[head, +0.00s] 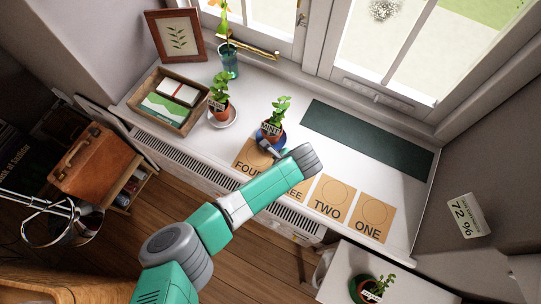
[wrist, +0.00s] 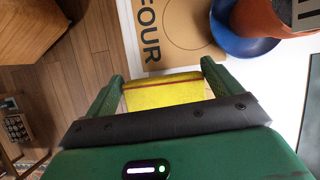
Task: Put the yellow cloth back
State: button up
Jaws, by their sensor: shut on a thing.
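The yellow cloth (wrist: 165,92) shows in the wrist view as a flat yellow piece with a dark red stripe, held between the two fingers of my gripper (wrist: 163,85). My gripper is shut on it. In the head view my gripper (head: 268,150) is over the windowsill, by the FOUR card and just in front of a potted plant. The cloth cannot be made out in the head view, where my arm and gripper cover that spot.
A potted plant (head: 270,130) with a blue saucer (wrist: 240,45) stands close to my gripper. Cards FOUR (head: 250,158), TWO (head: 332,196) and ONE (head: 372,216) lie along the sill (head: 405,232).

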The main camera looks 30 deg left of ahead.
jog(key=shift+s+f, duration=0.15)
jog(key=shift+f, duration=0.8)
jog(key=shift+f, duration=0.2)
jog(key=o, duration=1)
jog(key=p+v, duration=0.1)
jog(key=v, duration=0.5)
jog(key=p+v, duration=0.2)
jog(key=v, duration=0.4)
jog(key=shift+r, duration=0.2)
